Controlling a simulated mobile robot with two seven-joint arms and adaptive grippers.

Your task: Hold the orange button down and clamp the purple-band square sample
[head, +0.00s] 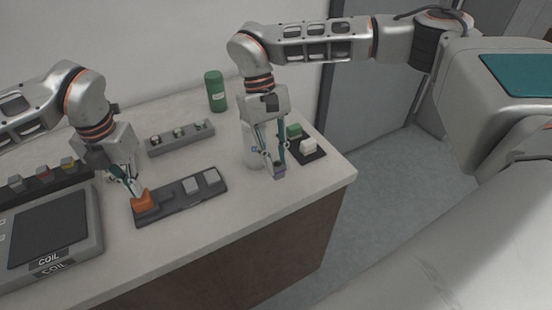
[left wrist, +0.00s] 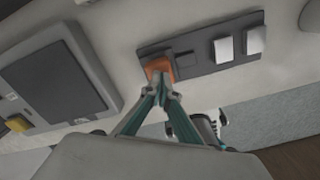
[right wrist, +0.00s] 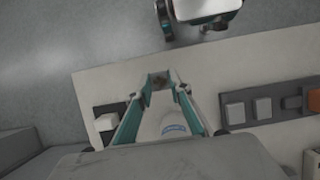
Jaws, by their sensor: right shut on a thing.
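The orange button (head: 144,202) sits at the left end of a dark panel (head: 168,210) on the bench. My left gripper (head: 137,192) has its fingertips together at the button's top; in the left wrist view they meet at the button's edge (left wrist: 158,66). I cannot tell how far the button is pressed. My right gripper (head: 271,168) is shut on a small purple-banded sample (head: 279,171), held in the air near the bench's front edge. In the right wrist view the sample (right wrist: 159,82) looks dark between the fingertips.
Two light grey pads (head: 201,181) are on the panel's right part. A white cylinder (head: 249,143) stands behind my right gripper. A dark tray (head: 318,155) holds green and white blocks. A green canister (head: 215,92), a grey strip with several knobs (head: 180,138) and a COIL device (head: 50,235) surround them.

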